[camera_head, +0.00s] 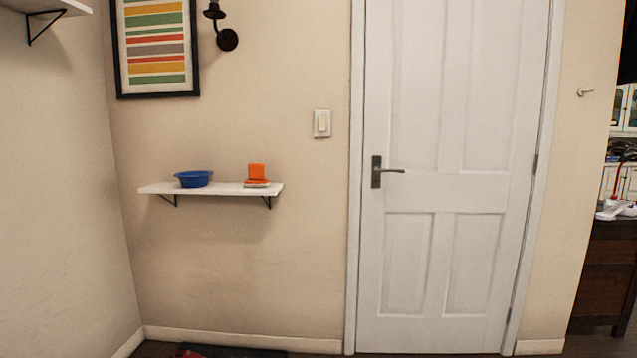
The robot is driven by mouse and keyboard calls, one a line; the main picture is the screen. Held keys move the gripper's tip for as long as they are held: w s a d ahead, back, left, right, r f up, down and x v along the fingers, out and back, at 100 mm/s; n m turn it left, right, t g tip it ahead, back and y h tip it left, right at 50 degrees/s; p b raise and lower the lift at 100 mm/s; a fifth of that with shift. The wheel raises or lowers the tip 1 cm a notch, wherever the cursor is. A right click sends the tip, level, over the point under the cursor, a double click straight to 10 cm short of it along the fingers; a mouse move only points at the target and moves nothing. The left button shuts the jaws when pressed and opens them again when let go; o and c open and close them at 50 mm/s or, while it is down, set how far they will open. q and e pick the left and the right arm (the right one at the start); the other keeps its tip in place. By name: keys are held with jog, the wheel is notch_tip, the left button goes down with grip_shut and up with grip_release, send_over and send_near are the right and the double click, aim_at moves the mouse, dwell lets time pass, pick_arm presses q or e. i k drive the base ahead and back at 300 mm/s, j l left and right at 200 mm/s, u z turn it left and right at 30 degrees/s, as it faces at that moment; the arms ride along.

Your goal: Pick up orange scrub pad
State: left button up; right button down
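An orange scrub pad (256,171) stands upright near the right end of a small white wall shelf (218,190). At its foot is a low, flat orange and white item (256,184), too small to make out clearly. A blue bowl (194,179) sits on the left part of the same shelf, apart from the pad. Neither of my grippers shows in the head view, and the shelf is some distance ahead of me.
A white closed door (455,150) with a dark handle (384,171) is right of the shelf. A dark wooden cabinet (605,270) stands at the far right. A dark mat (230,352) lies on the floor below the shelf. Another shelf (45,6) is high at left.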

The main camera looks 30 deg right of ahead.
aim_at(257, 174)
jog(key=z, duration=0.65)
